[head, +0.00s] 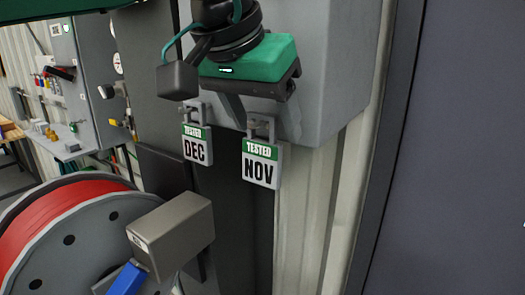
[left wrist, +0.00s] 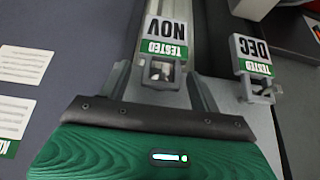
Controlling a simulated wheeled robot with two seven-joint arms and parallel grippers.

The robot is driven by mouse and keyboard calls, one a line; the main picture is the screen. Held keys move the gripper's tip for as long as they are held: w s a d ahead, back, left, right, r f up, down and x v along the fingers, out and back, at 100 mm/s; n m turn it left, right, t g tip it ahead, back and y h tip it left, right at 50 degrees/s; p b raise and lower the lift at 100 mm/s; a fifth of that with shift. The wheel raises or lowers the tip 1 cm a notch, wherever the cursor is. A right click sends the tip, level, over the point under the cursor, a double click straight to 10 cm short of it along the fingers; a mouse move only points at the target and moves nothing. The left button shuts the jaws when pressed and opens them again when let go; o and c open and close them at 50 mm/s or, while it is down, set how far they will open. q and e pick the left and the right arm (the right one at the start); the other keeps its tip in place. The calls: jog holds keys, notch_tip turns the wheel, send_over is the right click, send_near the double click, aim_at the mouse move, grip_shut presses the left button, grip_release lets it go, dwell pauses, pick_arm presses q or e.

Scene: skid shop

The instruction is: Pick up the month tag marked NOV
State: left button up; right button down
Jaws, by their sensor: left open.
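The NOV tag (head: 261,172) is white with a green TESTED band and hangs from a grey clip on the upright. In the left wrist view the NOV tag (left wrist: 167,30) appears upside down, beyond the fingers. My left gripper (head: 264,127), with its green body, is open above the tag. In the left wrist view the left gripper (left wrist: 158,76) has one grey finger on each side of the tag's clip, with gaps visible. The DEC tag (head: 196,149) hangs to the left; it also shows in the left wrist view (left wrist: 252,49). My right gripper is not seen.
A red hose reel (head: 70,215) with a grey side disc stands at lower left. A brownish-grey box (head: 172,235) juts out below the tags. A shelf (head: 65,148) with small parts is at far left. White sheets (left wrist: 22,66) are in the left wrist view.

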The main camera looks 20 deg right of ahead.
pick_arm(q)
jog(key=shift+a, duration=0.1)
jog(key=c, duration=1.3)
jog(key=shift+r, duration=0.1)
